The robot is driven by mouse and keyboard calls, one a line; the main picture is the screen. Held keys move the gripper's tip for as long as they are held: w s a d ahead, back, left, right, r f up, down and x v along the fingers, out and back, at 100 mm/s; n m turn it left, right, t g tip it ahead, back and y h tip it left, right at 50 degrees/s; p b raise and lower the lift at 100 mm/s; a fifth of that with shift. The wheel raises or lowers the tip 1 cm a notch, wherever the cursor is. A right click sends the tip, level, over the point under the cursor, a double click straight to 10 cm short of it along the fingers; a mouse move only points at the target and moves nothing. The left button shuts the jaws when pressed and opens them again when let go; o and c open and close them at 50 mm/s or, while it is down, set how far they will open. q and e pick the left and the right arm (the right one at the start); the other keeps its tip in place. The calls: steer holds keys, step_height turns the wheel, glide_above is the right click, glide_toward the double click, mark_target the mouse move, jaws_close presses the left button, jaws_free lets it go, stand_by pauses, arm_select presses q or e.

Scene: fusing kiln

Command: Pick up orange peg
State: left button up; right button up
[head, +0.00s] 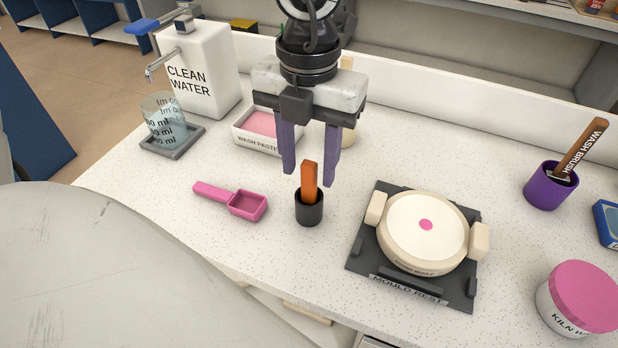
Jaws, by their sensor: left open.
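The orange peg (309,182) stands upright in a small black cup (309,211) on the speckled white counter. My left gripper (310,180) points down from above with its two purple fingers spread. One finger is on each side of the peg's upper part in the picture, with gaps showing, so nothing is held. I cannot tell the exact depth of the fingers relative to the peg. My right gripper is not in view.
A pink scoop (232,201) lies left of the cup. A mould (424,232) sits on the dark mould rest (366,258) to the right. The wash paste tray (257,144) is behind the gripper. A beaker (164,120), water dispenser (201,73), purple brush pot (550,186) and pink-lidded jar (580,300) stand farther out.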

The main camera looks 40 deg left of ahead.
arm_select(q)
steer(key=shift+f, duration=0.3)
jaws_close()
steer(key=shift+r, duration=0.1)
